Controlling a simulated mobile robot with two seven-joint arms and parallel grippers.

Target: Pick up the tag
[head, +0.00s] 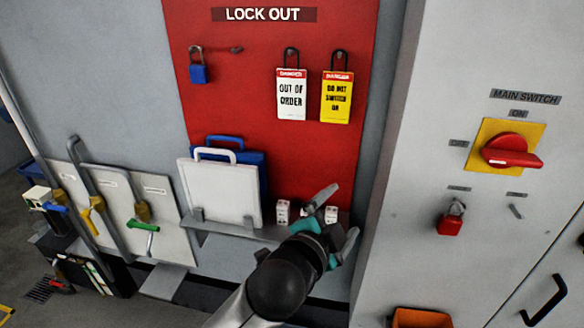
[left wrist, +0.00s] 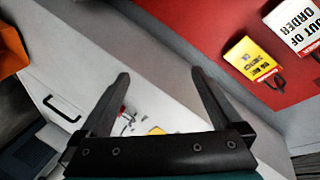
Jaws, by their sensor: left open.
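Two tags hang by dark loops on the red lock-out board. The white tag (head: 291,97) reads "OUT OF ORDER"; the yellow tag (head: 336,99) to its right reads "DO NOT SWITCH ON". In the left wrist view the yellow tag (left wrist: 253,61) and the white tag (left wrist: 295,25) show at the upper right, outside the jaws. My left gripper (head: 337,218) is open and empty, below the tags and in front of the board's lower part. Its spread fingers also show in the left wrist view (left wrist: 160,75). My right gripper is not in view.
A blue padlock (head: 199,73) hangs left on the red board (head: 240,110). Below, a shelf holds a white case (head: 222,190) and small white blocks. At right stands a grey cabinet with a red main switch (head: 510,151) and red padlock (head: 450,221). An orange bin (head: 420,318) is below.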

